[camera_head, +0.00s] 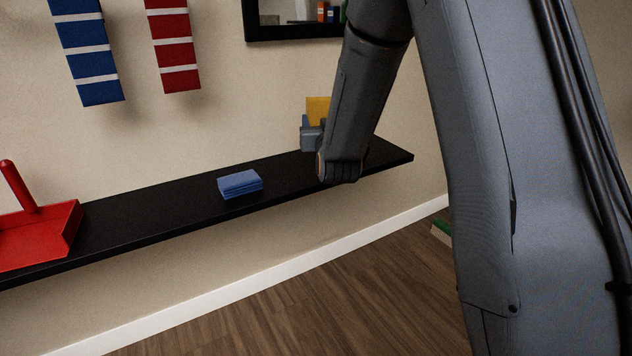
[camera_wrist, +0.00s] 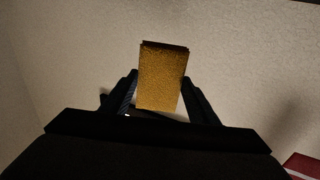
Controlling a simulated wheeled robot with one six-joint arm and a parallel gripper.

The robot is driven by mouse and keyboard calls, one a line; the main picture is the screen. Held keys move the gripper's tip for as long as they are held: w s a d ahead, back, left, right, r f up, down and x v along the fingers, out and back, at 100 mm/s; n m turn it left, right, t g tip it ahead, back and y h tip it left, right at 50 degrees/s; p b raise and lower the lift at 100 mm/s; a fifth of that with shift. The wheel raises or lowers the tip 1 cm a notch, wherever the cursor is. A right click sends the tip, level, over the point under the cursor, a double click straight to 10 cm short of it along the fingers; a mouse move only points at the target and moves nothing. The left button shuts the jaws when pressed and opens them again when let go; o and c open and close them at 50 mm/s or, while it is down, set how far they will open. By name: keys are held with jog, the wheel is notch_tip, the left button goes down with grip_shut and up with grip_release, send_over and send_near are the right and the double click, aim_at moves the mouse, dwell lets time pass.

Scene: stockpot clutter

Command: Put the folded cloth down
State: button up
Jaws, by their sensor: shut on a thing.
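My forearm hides part of the gripper there, and the gap between cloth and shelf cannot be judged exactly. A second folded cloth, blue (camera_head: 240,184), lies flat on the shelf to the left of my gripper.
A red dustpan (camera_head: 40,235) stands at the shelf's left. Blue (camera_head: 88,62) and red (camera_head: 175,52) striped cloths hang on the wall above. A dark-framed mirror or picture (camera_head: 290,33) is behind my arm. The shelf is bare between dustpan and blue cloth.

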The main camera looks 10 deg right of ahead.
jog(key=shift+w+a+f+b, duration=0.1)
jog(key=shift+w+f+b, duration=0.4)
jog(key=shift+b, duration=0.15)
notch_tip(320, 180, down, 10)
jog(key=b, duration=0.2)
jog(key=shift+r+b, duration=0.15)
jog(key=shift+b, duration=0.2)
jog(key=shift+f, duration=0.2)
jog(key=o, duration=1.1)
jog(key=shift+o, duration=0.2)
jog(key=shift+r, duration=0.1)
